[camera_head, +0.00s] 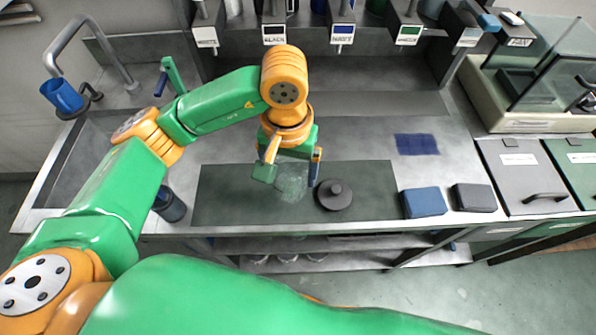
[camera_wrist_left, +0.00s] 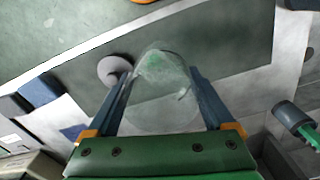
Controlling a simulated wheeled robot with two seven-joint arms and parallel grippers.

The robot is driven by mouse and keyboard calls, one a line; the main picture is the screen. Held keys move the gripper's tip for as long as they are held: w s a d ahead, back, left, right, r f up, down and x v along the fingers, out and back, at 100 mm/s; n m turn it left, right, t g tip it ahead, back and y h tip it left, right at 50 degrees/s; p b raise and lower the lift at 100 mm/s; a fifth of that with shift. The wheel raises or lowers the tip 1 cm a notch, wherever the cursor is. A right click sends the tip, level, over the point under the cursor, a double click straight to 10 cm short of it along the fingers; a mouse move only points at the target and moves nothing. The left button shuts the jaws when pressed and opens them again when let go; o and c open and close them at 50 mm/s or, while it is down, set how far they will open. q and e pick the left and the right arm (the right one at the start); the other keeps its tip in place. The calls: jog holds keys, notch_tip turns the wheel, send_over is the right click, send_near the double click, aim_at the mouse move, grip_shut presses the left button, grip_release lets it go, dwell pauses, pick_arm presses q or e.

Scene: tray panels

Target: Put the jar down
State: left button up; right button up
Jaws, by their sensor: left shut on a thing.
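The jar (camera_head: 291,186) is clear glass with a faint green tint. My left gripper (camera_head: 289,176) is shut on it, with one finger on each side, over the dark mat (camera_head: 230,198). In the left wrist view the jar (camera_wrist_left: 160,95) stands between the two blue-grey fingers of the left gripper (camera_wrist_left: 161,78). I cannot tell whether its base touches the mat. A dark round lid with a knob (camera_head: 334,195) lies on the mat just right of the jar; it also shows in the left wrist view (camera_wrist_left: 113,70). My right gripper is not in view.
A blue block (camera_head: 424,202) and a dark grey block (camera_head: 474,198) lie right of the mat. A dark blue patch (camera_head: 416,144) is behind them. A dark cup (camera_head: 169,205) stands left of the mat. Labelled dispensers (camera_head: 342,35) line the back. The mat's left part is clear.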

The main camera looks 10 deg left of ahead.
aim_at(297, 176)
pick_arm(q)
jog(key=shift+w+d+f, duration=0.25)
jog(key=shift+w+f, duration=0.35)
jog(key=shift+f, duration=0.05)
jog(key=shift+w+d+f, duration=0.25)
jog(key=shift+w+f, duration=0.3)
jog(key=shift+f, duration=0.05)
notch_tip(297, 176, down, 3)
jog(key=shift+w+a+f+p, duration=0.1)
jog(key=shift+f+p, duration=0.1)
jog(key=shift+p, duration=0.95)
jog(key=shift+w+f+b, duration=0.1)
jog(key=shift+f+b, duration=0.2)
jog(key=shift+b, duration=0.1)
jog(key=o, duration=1.4)
jog(key=shift+r, duration=0.1)
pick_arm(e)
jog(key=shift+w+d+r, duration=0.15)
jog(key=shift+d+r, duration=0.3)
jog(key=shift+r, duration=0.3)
